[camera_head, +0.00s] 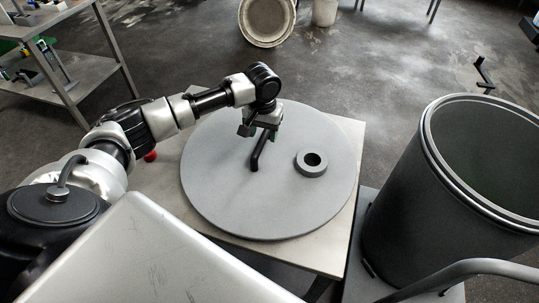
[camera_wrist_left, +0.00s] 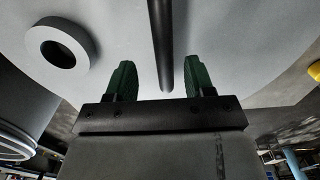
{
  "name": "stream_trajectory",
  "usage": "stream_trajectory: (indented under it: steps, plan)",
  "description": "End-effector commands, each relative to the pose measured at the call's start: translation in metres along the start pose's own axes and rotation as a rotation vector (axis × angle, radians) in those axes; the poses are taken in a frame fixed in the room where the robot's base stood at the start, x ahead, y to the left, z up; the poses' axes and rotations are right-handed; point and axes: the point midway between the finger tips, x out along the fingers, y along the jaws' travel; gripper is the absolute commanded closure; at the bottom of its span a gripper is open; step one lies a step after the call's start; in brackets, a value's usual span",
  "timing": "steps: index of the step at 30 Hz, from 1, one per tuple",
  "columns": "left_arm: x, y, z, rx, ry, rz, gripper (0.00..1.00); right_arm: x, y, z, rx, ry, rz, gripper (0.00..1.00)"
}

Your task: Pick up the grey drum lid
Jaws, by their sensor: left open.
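The grey drum lid (camera_head: 225,195) is a large flat disc lying on a small pale table (camera_head: 155,185). It has a black bar handle (camera_head: 262,150) and a raised grey ring with a dark hole (camera_head: 311,163) to the right of it. My left gripper (camera_head: 260,132) is over the lid at the handle's far end. In the left wrist view the lid (camera_wrist_left: 225,40) fills the upper part, and the black handle (camera_wrist_left: 161,45) runs between the two green fingertips of my open left gripper (camera_wrist_left: 163,80). The fingers stand apart from the handle on both sides. My right gripper is not in view.
An open dark grey drum (camera_head: 415,200) stands on a grey cart (camera_head: 362,245) to the right of the table. A metal shelf (camera_head: 90,75) with small items is at the far left. A round pale drum or tub (camera_head: 266,20) lies at the back. The floor behind the table is mostly clear.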

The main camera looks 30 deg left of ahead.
Motion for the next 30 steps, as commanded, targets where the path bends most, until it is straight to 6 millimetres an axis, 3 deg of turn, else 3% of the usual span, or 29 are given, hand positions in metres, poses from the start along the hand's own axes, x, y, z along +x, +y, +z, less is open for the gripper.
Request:
stream_trajectory:
  steps: [5, 15, 23, 24, 30]
  plan:
    - [0.013, -0.001, 0.001, 0.001, 0.000, -0.001, 0.47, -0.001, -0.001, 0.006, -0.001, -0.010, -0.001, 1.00]
    - [0.058, -0.006, 0.004, 0.001, 0.001, -0.001, 0.47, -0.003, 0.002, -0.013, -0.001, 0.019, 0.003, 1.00]
    - [0.062, -0.006, 0.004, 0.002, 0.001, -0.001, 0.47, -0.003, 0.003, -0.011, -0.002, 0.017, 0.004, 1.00]
    - [0.062, -0.006, 0.004, 0.002, 0.001, -0.001, 0.48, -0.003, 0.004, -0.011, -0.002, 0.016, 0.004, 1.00]
    - [0.062, -0.006, 0.004, 0.002, 0.002, -0.001, 0.79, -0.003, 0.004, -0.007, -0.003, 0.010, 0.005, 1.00]
